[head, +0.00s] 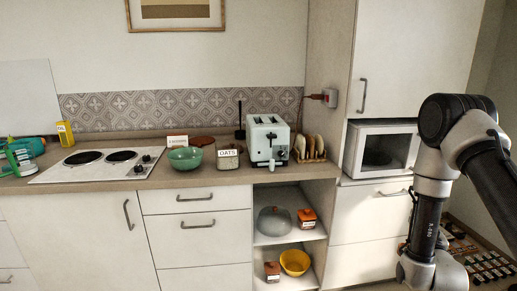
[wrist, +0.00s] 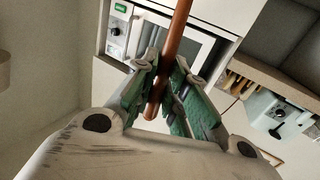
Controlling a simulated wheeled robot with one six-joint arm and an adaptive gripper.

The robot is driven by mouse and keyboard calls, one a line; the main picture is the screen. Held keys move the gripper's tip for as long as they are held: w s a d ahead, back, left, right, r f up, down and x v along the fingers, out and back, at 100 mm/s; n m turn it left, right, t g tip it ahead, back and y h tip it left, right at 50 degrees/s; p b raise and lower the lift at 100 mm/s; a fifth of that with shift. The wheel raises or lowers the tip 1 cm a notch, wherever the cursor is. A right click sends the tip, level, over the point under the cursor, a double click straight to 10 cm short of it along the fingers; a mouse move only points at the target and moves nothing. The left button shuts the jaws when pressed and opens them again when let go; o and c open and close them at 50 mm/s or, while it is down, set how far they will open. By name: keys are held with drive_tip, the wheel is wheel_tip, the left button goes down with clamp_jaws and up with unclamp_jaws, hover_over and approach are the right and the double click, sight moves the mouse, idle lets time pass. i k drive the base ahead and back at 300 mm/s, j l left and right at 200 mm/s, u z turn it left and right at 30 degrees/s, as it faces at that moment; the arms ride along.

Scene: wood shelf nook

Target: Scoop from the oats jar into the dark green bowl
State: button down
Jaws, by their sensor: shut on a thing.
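The green bowl (head: 185,157) stands upright on the wooden counter, right of the cooktop, in the head view. The oats jar (head: 228,161), with a white OATS label, stands just right of it; its contents are not clear. My gripper (wrist: 166,68) is shut on a reddish-brown rod-like handle (wrist: 180,22) in the wrist view. The handle's upper end runs out of the picture, so whatever is on it is hidden. In the head view my arm is at the right, well away from bowl and jar, and the gripper does not show.
A toaster (head: 267,141) stands right of the jar, with a toast rack (head: 309,149) beside it. A white card (head: 177,141) is behind the bowl. The cooktop (head: 102,164) is left. A microwave (head: 382,149) sits at the right. An open shelf below holds a yellow bowl (head: 295,262).

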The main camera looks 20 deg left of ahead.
sight(188, 158)
drive_tip(key=z, duration=1.75)
drive_tip(key=k+j+z, duration=0.1)
drive_tip(key=j+z, duration=0.25)
drive_tip(key=k+j+z, duration=0.1)
drive_tip(key=j+z, duration=0.2)
drive_tip(key=k+j+z, duration=0.15)
drive_tip(key=j+z, duration=0.2)
drive_tip(key=k+j, duration=0.15)
drive_tip(key=k, duration=0.15)
drive_tip(key=k+j+z, duration=0.15)
drive_tip(key=k+u, duration=0.25)
drive_tip(key=u, duration=0.15)
drive_tip(key=k+u, duration=0.4)
drive_tip(key=k+j+u, duration=0.15)
drive_tip(key=u, duration=0.25)
